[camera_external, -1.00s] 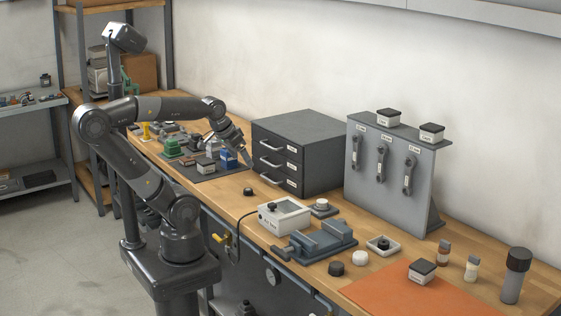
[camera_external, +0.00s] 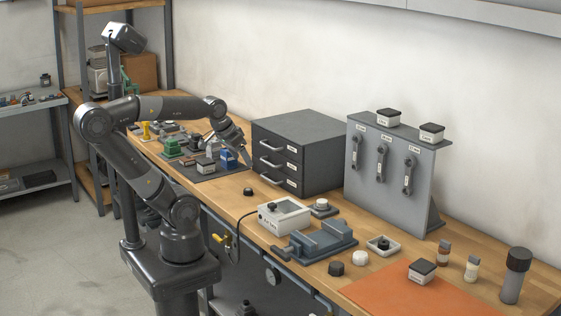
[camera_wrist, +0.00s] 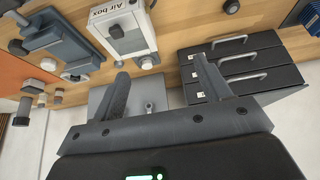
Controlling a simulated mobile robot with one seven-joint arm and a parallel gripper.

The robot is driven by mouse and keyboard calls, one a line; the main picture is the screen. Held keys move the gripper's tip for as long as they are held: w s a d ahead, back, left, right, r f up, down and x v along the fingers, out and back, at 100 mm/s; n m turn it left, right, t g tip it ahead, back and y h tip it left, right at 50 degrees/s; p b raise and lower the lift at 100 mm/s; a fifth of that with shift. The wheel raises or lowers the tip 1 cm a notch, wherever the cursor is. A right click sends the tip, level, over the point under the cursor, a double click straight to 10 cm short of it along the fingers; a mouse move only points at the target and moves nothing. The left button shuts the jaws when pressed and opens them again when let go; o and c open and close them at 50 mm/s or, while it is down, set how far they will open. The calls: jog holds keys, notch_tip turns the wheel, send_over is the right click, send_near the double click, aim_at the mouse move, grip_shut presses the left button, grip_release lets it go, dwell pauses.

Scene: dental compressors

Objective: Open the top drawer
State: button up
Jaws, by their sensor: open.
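The dark grey drawer cabinet (camera_external: 318,142) stands on the bench against the wall, with three drawers, each with a light bar handle and small label. The top drawer (camera_external: 282,150) looks closed, like the two below it. In the wrist view the cabinet is upside down at the right, so the top drawer's handle (camera_wrist: 246,77) is the lowest in the picture. My gripper (camera_external: 246,160) is just left of the drawer fronts. In the wrist view my gripper (camera_wrist: 161,68) is open and empty, its right finger near the cabinet; no finger is around a handle.
Small coloured parts on a dark mat (camera_external: 222,170) lie below and left of my gripper. The air box (camera_external: 284,216) and a blue-grey vise (camera_external: 322,241) are in front of the cabinet. A grey panel with hanging tools (camera_external: 391,170) stands to its right.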

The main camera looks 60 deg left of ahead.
jog(key=shift+w+a+f+g, duration=0.1)
jog(key=shift+w+f+g, duration=0.1)
jog(key=shift+w+g, duration=0.15)
jog(key=shift+c, duration=0.7)
jog(key=w+a+f+n+g+h, duration=0.1)
jog(key=w, duration=0.1)
jog(key=w+a+f+n+g+h, duration=0.1)
jog(key=w+f, duration=0.1)
jog(key=w, duration=0.1)
jog(key=w+a+f+n+g+h, duration=0.1)
jog(key=w, duration=0.1)
jog(key=shift+w+a+f, duration=0.15)
jog(key=shift+w+f, duration=0.1)
jog(key=shift+w, duration=0.15)
jog(key=c, duration=0.9)
jog(key=w+a+f+n+h, duration=0.1)
jog(key=w+a+h, duration=0.1)
jog(key=w+a, duration=0.1)
jog(key=w+a+f+n+h, duration=0.1)
jog(key=w+a, duration=0.1)
jog(key=shift+w+a+f+n+t+h, duration=0.2)
jog(key=shift+f+n+t+h, duration=0.1)
jog(key=shift+h, duration=0.1)
jog(key=n+t+h, duration=0.5)
jog(key=t, duration=0.4)
send_near(265, 145)
jog(key=x, duration=1.1)
jog(key=shift+c, duration=0.5)
jog(key=shift+f, duration=0.1)
grip_shut()
